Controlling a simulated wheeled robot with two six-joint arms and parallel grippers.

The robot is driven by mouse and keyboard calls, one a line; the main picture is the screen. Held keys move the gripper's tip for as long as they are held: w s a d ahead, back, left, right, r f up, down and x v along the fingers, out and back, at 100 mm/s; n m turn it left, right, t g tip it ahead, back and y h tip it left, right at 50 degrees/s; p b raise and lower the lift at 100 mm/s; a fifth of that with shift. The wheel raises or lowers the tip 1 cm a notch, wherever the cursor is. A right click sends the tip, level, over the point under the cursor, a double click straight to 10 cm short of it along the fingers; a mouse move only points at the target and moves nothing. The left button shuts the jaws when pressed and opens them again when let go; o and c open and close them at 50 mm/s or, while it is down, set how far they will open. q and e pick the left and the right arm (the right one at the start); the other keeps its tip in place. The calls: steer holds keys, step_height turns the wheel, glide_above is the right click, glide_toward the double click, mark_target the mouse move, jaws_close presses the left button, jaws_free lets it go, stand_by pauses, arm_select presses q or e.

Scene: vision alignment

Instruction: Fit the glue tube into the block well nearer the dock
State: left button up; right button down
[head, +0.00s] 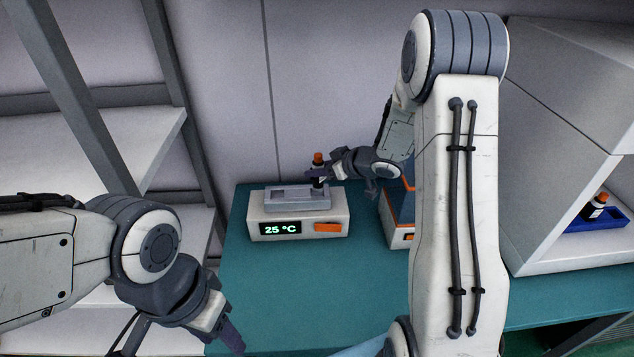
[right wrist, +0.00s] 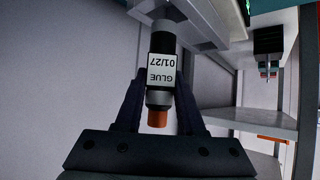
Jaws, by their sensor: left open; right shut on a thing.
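The glue tube (right wrist: 162,72) has a dark body, an orange cap and a white label reading GLUE 01/27. My right gripper (head: 318,174) is shut on it near the cap, with a finger on each side in the right wrist view (right wrist: 158,105). The tube is upright at the right end of the grey block (head: 298,204), and its lower end meets or overlaps the block; I cannot tell how deep it sits. An empty well (head: 278,195) shows at the block's left. My left gripper (head: 232,338) is open and empty, low at the front left.
The block sits on a white unit (head: 283,229) reading 25 °C. A blue and orange device (head: 398,235) stands right of it, partly hidden by my right arm. A blue tray (head: 598,222) with a bottle (head: 597,205) is in the white cabinet at right. The teal bench front (head: 290,290) is clear.

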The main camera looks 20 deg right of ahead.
mark_target(322, 181)
steer(key=shift+a+f, duration=0.1)
steer(key=shift+f, duration=1.95)
steer(key=shift+f, duration=0.25)
steer(key=c, duration=0.5)
jaws_free()
steer(key=shift+r, duration=0.1)
